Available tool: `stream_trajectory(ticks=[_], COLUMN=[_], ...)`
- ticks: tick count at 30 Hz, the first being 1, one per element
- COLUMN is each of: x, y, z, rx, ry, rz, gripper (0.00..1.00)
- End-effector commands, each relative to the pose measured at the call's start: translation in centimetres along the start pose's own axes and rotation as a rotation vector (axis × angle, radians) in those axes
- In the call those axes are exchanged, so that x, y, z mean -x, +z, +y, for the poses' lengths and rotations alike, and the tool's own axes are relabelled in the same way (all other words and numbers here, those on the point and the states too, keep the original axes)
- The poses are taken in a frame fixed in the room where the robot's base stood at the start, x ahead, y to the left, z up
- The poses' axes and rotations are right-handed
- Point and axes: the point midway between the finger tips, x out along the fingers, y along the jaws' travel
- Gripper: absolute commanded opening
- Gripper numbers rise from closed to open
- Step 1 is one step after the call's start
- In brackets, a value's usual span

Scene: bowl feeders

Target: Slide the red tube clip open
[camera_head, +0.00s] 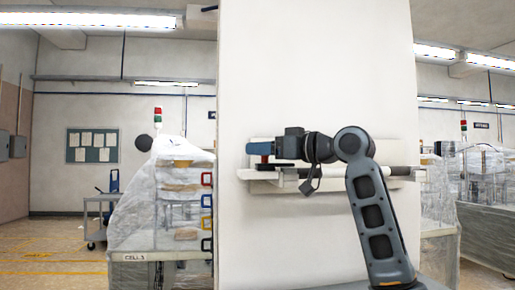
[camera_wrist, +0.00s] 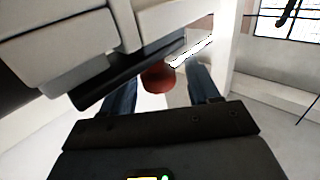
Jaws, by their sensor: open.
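A small red part, which looks like the red tube clip (camera_wrist: 158,79), shows in the wrist view as a rounded red end below a dark bar. In the head view a bit of red (camera_head: 265,158) shows just under my fingers, above a dark strip on the wall shelf. My gripper (camera_head: 249,148) points left along the wall at shelf height. In the wrist view my gripper (camera_wrist: 161,80) is open, with one blue finger on each side of the red part. I cannot tell whether either finger touches it. The rest of the clip is hidden.
A pale shelf (camera_head: 240,174) with a rail runs along the white wall panel (camera_head: 315,60) behind my arm. Pale blocks (camera_wrist: 60,55) and a dark bar (camera_wrist: 108,88) lie close to my fingers. A plastic-wrapped cell (camera_head: 150,215) stands left of the panel.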

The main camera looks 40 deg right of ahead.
Motion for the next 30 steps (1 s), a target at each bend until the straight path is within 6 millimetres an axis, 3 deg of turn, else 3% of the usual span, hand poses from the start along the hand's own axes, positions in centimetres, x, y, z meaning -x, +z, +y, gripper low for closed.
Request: stream_trajectory(ticks=[6,15,30], x=[-1.8,-2.0,-2.0], y=[0.0,0.0,0.0], z=[0.1,0.0,0.0], rx=[-0.001,0.0,-0.001], ry=[0.001,0.001,0.001], rz=[0.0,0.0,0.0], gripper=[0.61,0.6,0.12])
